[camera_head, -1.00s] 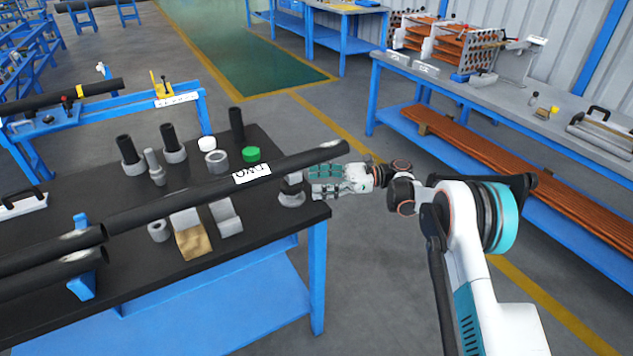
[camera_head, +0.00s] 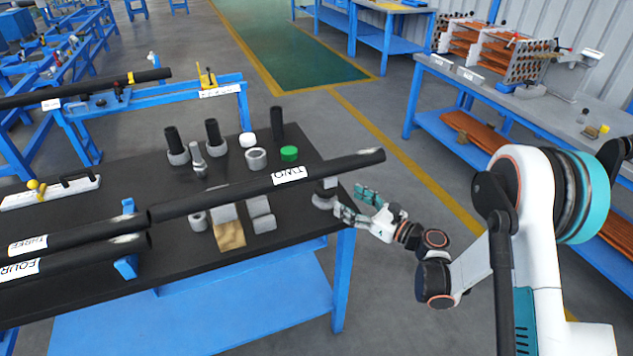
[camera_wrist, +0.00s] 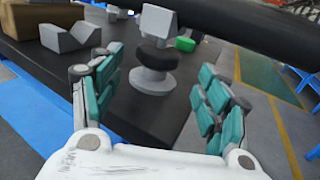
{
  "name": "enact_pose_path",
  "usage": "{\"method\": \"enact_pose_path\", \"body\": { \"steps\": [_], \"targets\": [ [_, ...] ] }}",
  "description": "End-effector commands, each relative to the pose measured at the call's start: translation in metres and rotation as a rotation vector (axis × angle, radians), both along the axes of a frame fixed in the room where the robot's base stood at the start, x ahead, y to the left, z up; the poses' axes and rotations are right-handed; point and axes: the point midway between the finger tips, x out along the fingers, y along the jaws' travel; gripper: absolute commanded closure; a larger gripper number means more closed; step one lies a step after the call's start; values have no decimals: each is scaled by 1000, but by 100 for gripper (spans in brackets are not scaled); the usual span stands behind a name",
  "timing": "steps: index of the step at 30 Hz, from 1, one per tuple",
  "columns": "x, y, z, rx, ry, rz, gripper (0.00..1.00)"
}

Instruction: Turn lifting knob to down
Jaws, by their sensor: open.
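The lifting knob (camera_wrist: 157,56) is a black, rounded collar in the wrist view. It sits on a grey support stand (camera_wrist: 154,82), under a light grey head (camera_wrist: 158,22) and close to the black pipe (camera_wrist: 245,30). In the head view the stand (camera_head: 324,200) is at the table's right end, under the pipe marked TWO (camera_head: 345,165), with the knob partly hidden. My gripper (camera_head: 352,200) is open and empty beside the stand. In the wrist view its teal-padded fingers are spread on either side of the stand, which appears ahead between them, apparently untouched.
The black table (camera_head: 110,180) holds grey V-blocks (camera_head: 261,213), a cardboard-coloured block (camera_head: 229,235), a green cap (camera_head: 289,153) and several fittings. Pipes marked THREE (camera_head: 60,240) and FOUR (camera_head: 75,262) lie left. Open floor separates this table from the right workbench (camera_head: 480,90).

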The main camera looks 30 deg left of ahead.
Motion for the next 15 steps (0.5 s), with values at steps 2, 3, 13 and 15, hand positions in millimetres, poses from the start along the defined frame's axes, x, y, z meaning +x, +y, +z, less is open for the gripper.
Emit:
{"method": "enact_pose_path", "body": {
  "steps": [2,3,13,15],
  "targets": [
    [2,11,-2,0,0,4,31],
    [3,17,-2,0,0,5,31],
    [19,80,-3,0,0,6,31],
    [23,92,-3,0,0,5,31]
  ]
}}
